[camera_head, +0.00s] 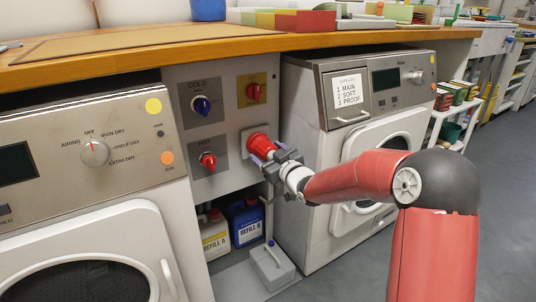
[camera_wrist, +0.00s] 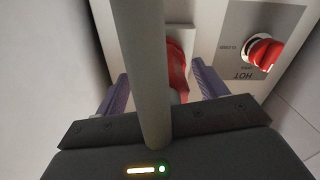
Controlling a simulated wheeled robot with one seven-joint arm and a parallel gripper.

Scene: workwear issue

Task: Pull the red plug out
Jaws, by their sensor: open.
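The red plug (camera_head: 260,143) sits in a grey plate on the wall panel between the two washing machines. My gripper (camera_head: 265,156) is at the plug, with one finger on each side of it. In the wrist view the red plug (camera_wrist: 178,72) shows between the two purple fingers, with gaps beside it. The jaws are open. A grey upright bar in the wrist view hides part of the plug's left side, so I cannot tell whether any finger touches it.
A red HOT knob (camera_head: 208,160) and a blue COLD knob (camera_head: 201,105) are left of the plug. Another red knob (camera_head: 254,92) is above it. Jugs (camera_head: 246,222) stand below. A wooden counter (camera_head: 130,45) overhangs the panel. The right machine (camera_head: 312,175) stands close by.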

